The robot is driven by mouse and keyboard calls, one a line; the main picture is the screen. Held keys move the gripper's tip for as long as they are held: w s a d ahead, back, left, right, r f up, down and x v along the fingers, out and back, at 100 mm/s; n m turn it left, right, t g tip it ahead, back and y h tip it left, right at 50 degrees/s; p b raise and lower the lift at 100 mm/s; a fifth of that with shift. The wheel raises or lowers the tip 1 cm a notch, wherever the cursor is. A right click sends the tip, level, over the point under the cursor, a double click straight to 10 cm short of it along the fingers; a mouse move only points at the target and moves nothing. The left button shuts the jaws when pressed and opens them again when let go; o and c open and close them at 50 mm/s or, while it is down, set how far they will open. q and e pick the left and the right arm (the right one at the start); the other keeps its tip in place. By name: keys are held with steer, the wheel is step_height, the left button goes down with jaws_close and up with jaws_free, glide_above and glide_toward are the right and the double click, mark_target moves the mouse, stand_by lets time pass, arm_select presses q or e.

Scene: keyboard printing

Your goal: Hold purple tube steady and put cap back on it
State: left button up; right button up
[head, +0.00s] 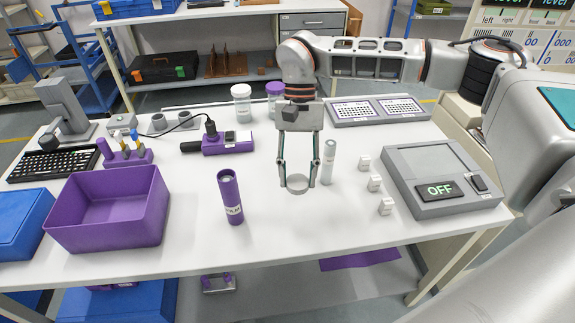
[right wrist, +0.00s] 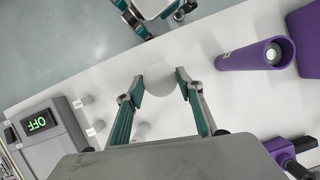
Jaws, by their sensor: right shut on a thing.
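The purple tube (head: 230,197) stands upright on the white table, left of my right gripper. In the right wrist view the tube (right wrist: 248,57) shows its round end uncapped, with something pale inside. My right gripper (head: 297,184) points down and is shut on a round light-grey cap (head: 296,187). The cap (right wrist: 161,78) sits between its fingertips in the right wrist view, apart from the tube. What seems to be part of my left gripper (right wrist: 160,18) is cut off at the top of that view; its opening is unclear.
A pale upright tube (head: 329,162) stands close to the right of my right gripper. A purple bin (head: 108,210) is left of the purple tube. Small white blocks (head: 375,183) and a grey device reading OFF (head: 432,160) stand right. The table's front centre is clear.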

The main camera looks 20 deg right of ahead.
steer(key=n, duration=0.1)
steer(key=s+n+h, duration=0.1)
steer(key=n, duration=0.1)
steer(key=s+d+n+h, duration=0.1)
steer(key=n, duration=0.1)
steer(key=shift+d+f, duration=0.1)
arm_select(q)
steer(key=c, duration=0.4)
steer(key=shift+d, duration=0.1)
arm_select(e)
steer(key=shift+w, duration=0.1)
